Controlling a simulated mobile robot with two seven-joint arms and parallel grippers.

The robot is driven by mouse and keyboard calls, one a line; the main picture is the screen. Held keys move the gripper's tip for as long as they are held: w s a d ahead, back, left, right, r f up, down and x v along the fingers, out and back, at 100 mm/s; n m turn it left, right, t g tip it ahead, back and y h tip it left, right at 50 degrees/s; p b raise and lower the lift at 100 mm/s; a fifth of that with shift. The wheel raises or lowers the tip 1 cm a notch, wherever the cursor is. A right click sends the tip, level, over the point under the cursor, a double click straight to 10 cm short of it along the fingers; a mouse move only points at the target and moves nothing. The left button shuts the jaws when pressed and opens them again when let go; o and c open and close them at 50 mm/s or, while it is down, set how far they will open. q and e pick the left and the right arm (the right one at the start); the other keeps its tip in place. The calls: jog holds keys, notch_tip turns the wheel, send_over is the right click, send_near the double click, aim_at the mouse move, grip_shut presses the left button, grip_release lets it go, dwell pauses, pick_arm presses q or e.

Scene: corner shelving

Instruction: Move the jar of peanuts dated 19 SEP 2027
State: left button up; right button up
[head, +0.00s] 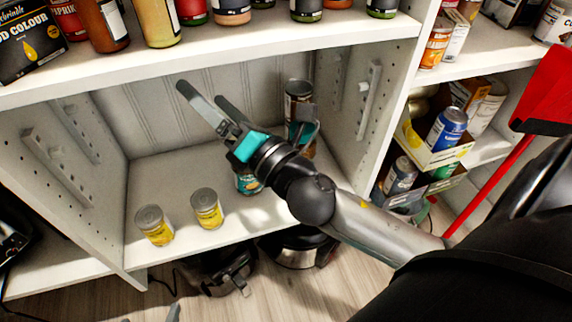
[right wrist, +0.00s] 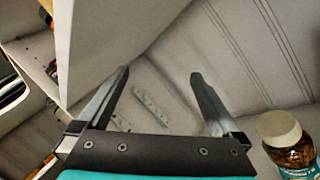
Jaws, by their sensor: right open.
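A jar with a cream lid, brown contents and a teal label (right wrist: 290,148) stands at the right edge of the right wrist view. A jar with a teal label (head: 249,185) shows in the head view, mostly hidden under my right wrist; it looks like the same one. No date is legible. My right gripper (head: 200,93) is open and empty above the shelf board, its fingers toward the back panel. In the right wrist view the gripper (right wrist: 160,85) has the jar outside its fingers, to the right. A small grey tip at the head view's bottom edge may be my left gripper.
A tall can (head: 298,94) stands at the back right, partly hidden. The upper shelf (head: 220,57) with jars and bottles overhangs. Side panels bound the bay; its back left floor is clear.

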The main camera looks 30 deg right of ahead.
jog(key=s+a+r+n+g+y, duration=0.1)
jog(key=s+a+n+g+y, duration=0.2)
jog(key=n+y, duration=0.5)
jog(key=s+a+r+n+g+y, duration=0.1)
jog(key=a+n+g+y, duration=0.35)
jog(key=n, duration=0.75)
notch_tip(320, 180, down, 8)
jog(key=s+a+n+g+h, duration=0.25)
jog(key=n+g, duration=0.35)
jog(key=n, duration=0.9)
pick_arm(q)
jog(key=w+d+r+t+h, duration=0.1)
jog(key=d+r+t+h, duration=0.2)
jog(key=d+r+t, duration=0.2)
notch_tip(320, 180, up, 3)
jog(key=shift+w+d+f+n+t, duration=0.1)
jog(key=shift+w+d+n+t, duration=0.25)
jog(key=shift+t, duration=0.65)
pick_arm(e)
jog(key=w+d+f+n+g+h, duration=0.1)
jog(key=d+f+n+h, duration=0.4)
jog(key=d, duration=0.5)
jog(key=w+d+f+n+g+h, duration=0.1)
jog(key=d+f+n+h, duration=0.4)
jog(key=d+h, duration=0.3)
jog(key=d+n, duration=0.1)
jog(key=d, duration=0.2)
jog(key=shift+w+f, duration=0.15)
jog(key=shift+f, duration=0.15)
